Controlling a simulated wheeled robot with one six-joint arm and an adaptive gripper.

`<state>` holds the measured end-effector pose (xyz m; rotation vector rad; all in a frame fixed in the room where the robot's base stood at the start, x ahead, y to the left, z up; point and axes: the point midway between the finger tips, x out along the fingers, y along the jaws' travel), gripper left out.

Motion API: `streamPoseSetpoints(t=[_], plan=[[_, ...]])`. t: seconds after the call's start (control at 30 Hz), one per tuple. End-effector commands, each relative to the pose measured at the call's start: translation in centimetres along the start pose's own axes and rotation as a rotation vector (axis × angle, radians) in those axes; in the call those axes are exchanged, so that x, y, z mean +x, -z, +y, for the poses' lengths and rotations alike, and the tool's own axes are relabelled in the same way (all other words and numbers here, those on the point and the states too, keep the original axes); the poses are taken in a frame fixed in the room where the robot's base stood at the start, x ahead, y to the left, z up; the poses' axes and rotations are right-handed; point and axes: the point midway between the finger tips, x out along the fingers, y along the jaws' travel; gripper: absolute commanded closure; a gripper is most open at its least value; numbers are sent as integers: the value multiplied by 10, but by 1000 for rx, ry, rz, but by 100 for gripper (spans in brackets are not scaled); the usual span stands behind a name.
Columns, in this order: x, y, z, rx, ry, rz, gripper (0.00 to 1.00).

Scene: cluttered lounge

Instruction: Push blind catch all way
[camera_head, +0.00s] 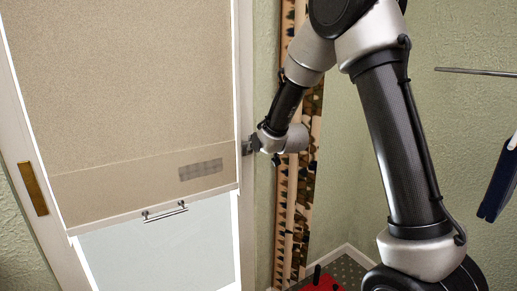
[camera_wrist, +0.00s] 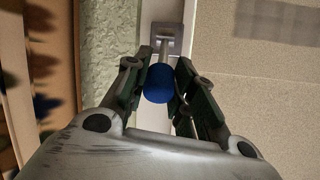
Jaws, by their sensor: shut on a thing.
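The catch has a blue knob (camera_wrist: 158,84) on a pale stem, rising from a grey metal plate (camera_wrist: 158,32) on the white frame. In the wrist view, my gripper (camera_wrist: 161,63) has one finger on each side of the knob and stem and is shut on it. In the head view, my gripper (camera_head: 250,146) is at the frame's right side, level with the blind's lower part, and the catch is not clear there. The beige blind (camera_head: 130,90) hangs most of the way down, with a grey patch near its lower edge.
A metal bar handle (camera_head: 165,212) sits at the blind's bottom edge, above a pale pane (camera_head: 160,250). A brass plate (camera_head: 33,188) is on the left frame. A patterned curtain (camera_head: 291,215) hangs right of the frame. A thin rod (camera_head: 475,72) and dark blue object (camera_head: 498,185) are at right.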

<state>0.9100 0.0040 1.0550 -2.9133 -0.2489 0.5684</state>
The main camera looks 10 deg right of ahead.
Motion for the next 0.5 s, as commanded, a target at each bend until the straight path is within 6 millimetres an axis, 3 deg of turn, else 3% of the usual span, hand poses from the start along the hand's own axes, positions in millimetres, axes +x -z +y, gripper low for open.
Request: streamPoseSetpoints(t=[0.13, 0.5], plan=[[5, 15, -4, -11, -28, -114, 98], [17, 30, -9, -12, -27, -107, 97]])
